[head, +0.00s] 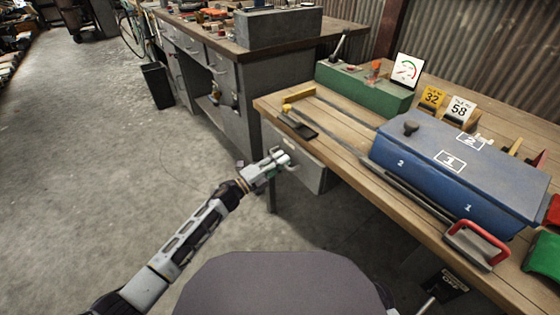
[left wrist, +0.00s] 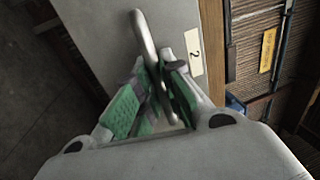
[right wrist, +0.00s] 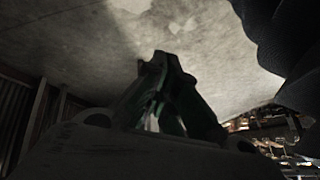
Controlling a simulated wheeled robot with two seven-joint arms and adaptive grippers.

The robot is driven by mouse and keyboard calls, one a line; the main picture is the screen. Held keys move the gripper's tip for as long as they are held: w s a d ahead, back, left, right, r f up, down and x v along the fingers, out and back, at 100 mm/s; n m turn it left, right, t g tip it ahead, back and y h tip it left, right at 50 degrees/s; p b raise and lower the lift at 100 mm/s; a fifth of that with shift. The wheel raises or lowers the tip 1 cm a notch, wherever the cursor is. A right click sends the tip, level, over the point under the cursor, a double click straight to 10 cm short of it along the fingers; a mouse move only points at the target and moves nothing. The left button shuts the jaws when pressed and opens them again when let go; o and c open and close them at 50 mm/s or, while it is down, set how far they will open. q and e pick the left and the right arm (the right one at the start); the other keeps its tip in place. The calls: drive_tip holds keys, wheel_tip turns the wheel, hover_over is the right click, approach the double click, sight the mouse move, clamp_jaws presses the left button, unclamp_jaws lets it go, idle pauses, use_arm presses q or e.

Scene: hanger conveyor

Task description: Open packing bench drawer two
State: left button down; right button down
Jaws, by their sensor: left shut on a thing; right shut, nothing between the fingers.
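The packing bench (head: 345,160) has a grey drawer (head: 308,172) under its left end. In the left wrist view, the drawer front (left wrist: 115,35) carries a white label (left wrist: 194,52) with a 2 and a silver bar handle (left wrist: 147,40). My left gripper (head: 283,160) is at this drawer front; in the left wrist view its green-padded fingers (left wrist: 160,85) are shut on the handle. I cannot tell how far the drawer is out. My right gripper (right wrist: 160,75) is shut and empty in the right wrist view, in shadow, away from the drawer; the head view does not show it clearly.
A blue box (head: 450,165) marked 1 and 2, a green box (head: 365,90), number cards and a red-handled tool (head: 477,243) are on the bench. A second grey workbench (head: 240,75) and a black bin (head: 158,85) stand behind. The floor (head: 110,170) at left is clear.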

use_arm(q)
drive_tip(key=shift+s+a, duration=0.1)
